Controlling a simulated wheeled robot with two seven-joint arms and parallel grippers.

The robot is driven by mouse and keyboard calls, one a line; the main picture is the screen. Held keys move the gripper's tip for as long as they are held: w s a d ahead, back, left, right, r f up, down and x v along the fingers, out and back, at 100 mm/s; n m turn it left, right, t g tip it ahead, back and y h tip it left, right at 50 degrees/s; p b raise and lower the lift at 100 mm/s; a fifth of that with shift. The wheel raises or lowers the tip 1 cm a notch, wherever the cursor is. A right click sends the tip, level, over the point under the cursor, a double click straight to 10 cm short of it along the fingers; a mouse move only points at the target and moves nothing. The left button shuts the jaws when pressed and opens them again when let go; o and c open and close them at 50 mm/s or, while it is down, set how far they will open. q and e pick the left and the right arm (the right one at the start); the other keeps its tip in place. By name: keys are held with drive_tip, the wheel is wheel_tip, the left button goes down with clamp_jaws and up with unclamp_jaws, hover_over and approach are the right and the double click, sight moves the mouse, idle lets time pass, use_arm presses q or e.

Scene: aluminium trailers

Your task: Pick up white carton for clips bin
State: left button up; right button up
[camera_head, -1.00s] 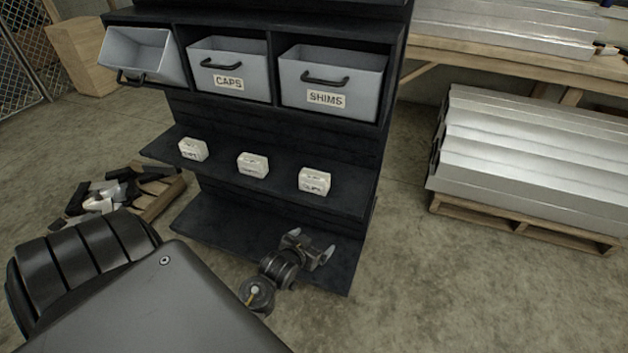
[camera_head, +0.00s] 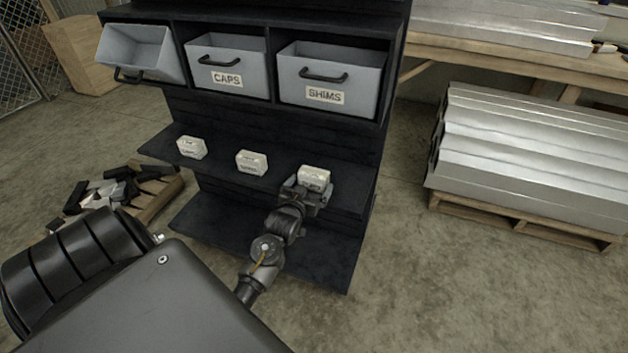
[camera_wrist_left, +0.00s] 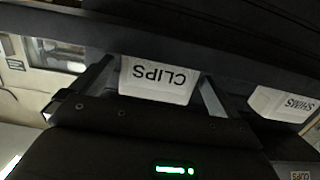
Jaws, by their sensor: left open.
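The white carton at the right end of the middle shelf (camera_head: 314,174) reads CLIPS, upside down, in the left wrist view (camera_wrist_left: 158,78). My left gripper (camera_head: 310,190) is open at its front, with one finger on each side of it. In the left wrist view the carton shows between the two fingers (camera_wrist_left: 152,92). I cannot tell whether the fingers touch it. The leftmost bin (camera_head: 138,50) is tipped forward and looks empty; its label is hidden. My right gripper is not in view.
Two more white cartons stand left on the shelf: the middle one (camera_head: 251,162), marked SHIMS in the wrist view (camera_wrist_left: 284,104), and the left one (camera_head: 191,147). Above are the CAPS bin (camera_head: 228,62) and SHIMS bin (camera_head: 330,80). Aluminium profiles (camera_head: 530,150) lie right on a pallet.

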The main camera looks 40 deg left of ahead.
sight(316, 177)
use_arm(q)
drive_tip(key=x, duration=0.4)
drive_tip(key=shift+w+f+b, duration=0.2)
drive_tip(key=shift+w+b, duration=0.05)
drive_tip(key=shift+b, duration=0.05)
drive_tip(key=shift+w+a, duration=0.15)
drive_tip(key=shift+w, duration=0.15)
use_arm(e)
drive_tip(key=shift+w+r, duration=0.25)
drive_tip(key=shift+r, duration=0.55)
use_arm(q)
drive_tip(key=c, duration=0.9)
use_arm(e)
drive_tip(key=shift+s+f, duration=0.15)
use_arm(q)
drive_tip(key=shift+r, duration=0.1)
drive_tip(key=shift+c, duration=0.2)
